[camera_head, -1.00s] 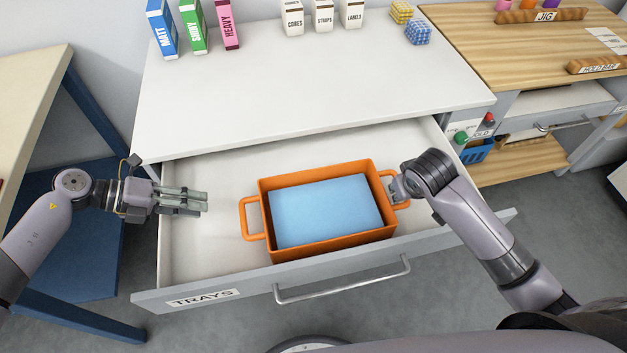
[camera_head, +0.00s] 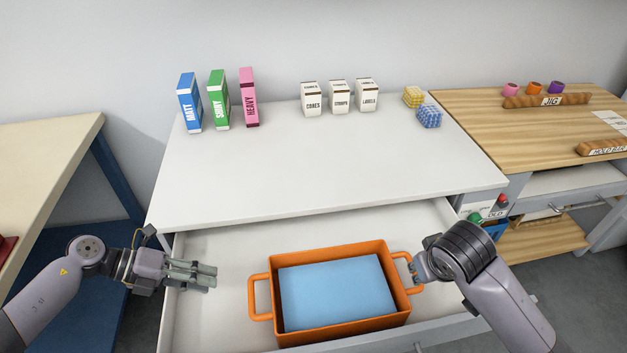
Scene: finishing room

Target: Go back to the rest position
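My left gripper (camera_head: 208,275) is over the left part of the open drawer (camera_head: 215,240). Its fingers look parted, with nothing between them, and point right toward the left handle of an orange tray (camera_head: 335,250), apart from it. The tray sits in the drawer and holds a light blue slab or filling (camera_head: 335,288). My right gripper (camera_head: 414,272) is at the tray's right handle. Its fingertips are small and partly hidden by the wrist, so I cannot tell whether they close on the handle.
Blue, green and pink boxes, white cartons (camera_head: 340,98) and two checked cubes (camera_head: 429,117) stand at the back of the white worktop (camera_head: 320,165). A wooden bench (camera_head: 500,125) is at right, a beige-topped table (camera_head: 45,150) at left. The worktop's middle is clear.

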